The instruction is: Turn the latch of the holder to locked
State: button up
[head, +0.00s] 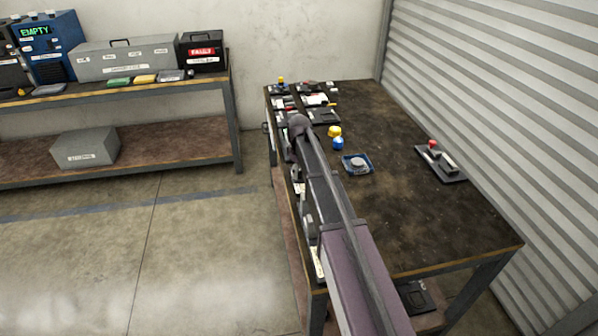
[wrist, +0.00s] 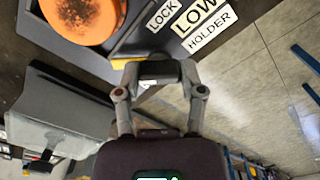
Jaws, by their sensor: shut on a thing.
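In the wrist view, the holder (wrist: 135,38) is a dark plate with a large worn orange disc (wrist: 84,16) on it. White labels (wrist: 196,20) on it read LOCK and LOW HOLDER. My gripper (wrist: 158,74) is at the holder's edge, just below the LOCK label. Its two fingers are shut on a small dark part, which looks like the latch (wrist: 158,70). The fingers cover most of it, so its exact angle cannot be told. A bit of yellow (wrist: 122,62) shows left of the fingers. In the head view, my arm hides the gripper and the latch.
A grey block-like object (wrist: 60,112) stands left of my gripper. On the workbench (head: 420,215) are a blue tray (head: 358,164), yellow and blue pieces (head: 336,138), and a red-knobbed device (head: 440,160). The bench's front right is clear. A shelf (head: 150,90) with boxes stands at left.

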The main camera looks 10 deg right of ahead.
jog(key=m, duration=0.4)
jog(key=shift+s+m, duration=0.1)
jog(key=shift+m, duration=0.2)
jog(key=m, duration=0.4)
jog(key=shift+m, duration=0.3)
jog(key=o, duration=1.1)
jog(key=shift+o, duration=0.2)
jog(key=shift+n, duration=0.4)
